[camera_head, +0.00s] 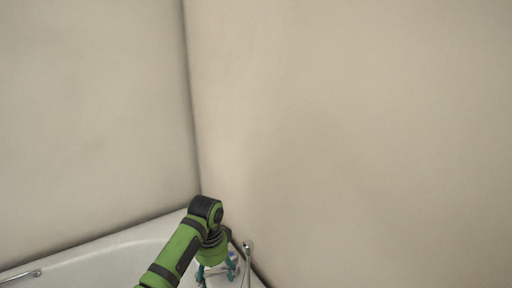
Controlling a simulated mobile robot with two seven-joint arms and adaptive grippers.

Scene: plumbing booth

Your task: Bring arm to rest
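My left arm, green with black joints, comes in from the bottom left and bends down at the corner of the booth. My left gripper (217,272) has teal fingers pointing down over the white tub, close to a metal fitting (247,262) at the right wall. Its fingers look spread apart, with nothing clearly held between them. A small blue spot shows beside the right finger; I cannot tell what it belongs to. My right gripper is not in view.
A white tub (105,262) runs along the bottom left against the walls. A metal grab handle (22,275) is on it at the far left. Plain beige walls (360,130) meet in a corner behind the arm. The space above the arm is clear.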

